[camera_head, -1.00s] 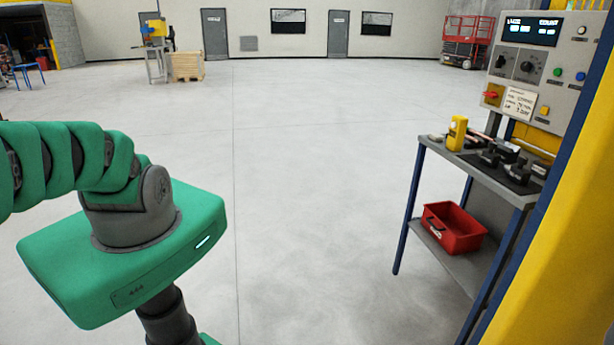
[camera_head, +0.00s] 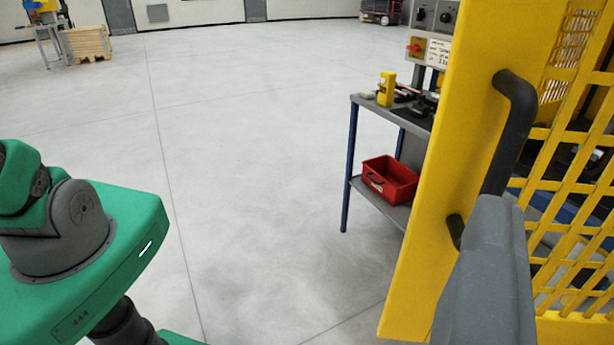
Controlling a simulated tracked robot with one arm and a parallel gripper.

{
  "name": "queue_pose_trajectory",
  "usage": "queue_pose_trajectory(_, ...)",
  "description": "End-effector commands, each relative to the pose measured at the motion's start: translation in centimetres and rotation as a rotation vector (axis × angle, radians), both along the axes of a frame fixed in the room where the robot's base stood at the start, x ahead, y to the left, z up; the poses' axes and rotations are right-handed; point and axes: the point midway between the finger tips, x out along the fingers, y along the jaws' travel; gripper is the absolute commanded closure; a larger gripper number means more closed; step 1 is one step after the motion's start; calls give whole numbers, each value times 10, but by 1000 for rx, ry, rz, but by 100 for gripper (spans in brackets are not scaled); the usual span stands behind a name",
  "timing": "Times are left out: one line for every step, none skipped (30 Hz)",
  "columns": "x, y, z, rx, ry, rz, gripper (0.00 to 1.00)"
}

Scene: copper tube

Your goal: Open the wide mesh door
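The yellow wide mesh door (camera_head: 470,130) stands at the right, with a broad solid frame strip on its left and yellow mesh to the right. A black bar handle (camera_head: 516,125) is mounted on that strip. A grey part of my gripper (camera_head: 495,215) comes up from the bottom edge, in front of the handle's lower part in the picture. Only this grey part shows. I cannot tell whether it touches the handle or how far apart the fingers are. Whether the door stands ajar is not clear.
A workbench (camera_head: 353,150) with a control panel stands left of the door. It bears a yellow device (camera_head: 386,88) on top and a red bin (camera_head: 390,180) on its lower shelf. The concrete floor (camera_head: 250,150) at the middle is clear. A wooden pallet stack (camera_head: 88,44) stands far left.

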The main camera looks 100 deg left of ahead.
Motion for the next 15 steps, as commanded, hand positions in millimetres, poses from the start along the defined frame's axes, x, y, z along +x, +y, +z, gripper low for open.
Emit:
queue_pose_trajectory(-3,0,-2,-1,3,-3,68)
queue_pose_trajectory(-4,0,-3,-1,4,-3,68)
queue_pose_trajectory(-6,0,0,-2,0,-3,68)
queue_pose_trajectory(-7,1,0,-3,-1,-2,68)
queue_pose_trajectory(-9,2,0,-4,-1,-2,68)
queue_pose_trajectory(-10,2,2,-5,-3,-2,68)
queue_pose_trajectory(-12,2,2,-5,-4,-3,68)
queue_pose_trajectory(-13,3,2,-6,-5,-2,68)
queue_pose_trajectory(-15,4,3,-6,-5,-2,68)
queue_pose_trajectory(-16,4,3,-7,-5,-2,68)
queue_pose_trajectory(-18,4,3,-8,-5,-2,68)
queue_pose_trajectory(-19,5,4,-7,-6,-2,68)
queue_pose_trajectory(-20,6,3,-8,-3,-1,68)
queue_pose_trajectory(-22,6,3,-8,-2,-1,68)
queue_pose_trajectory(-24,7,3,-7,-3,-2,68)
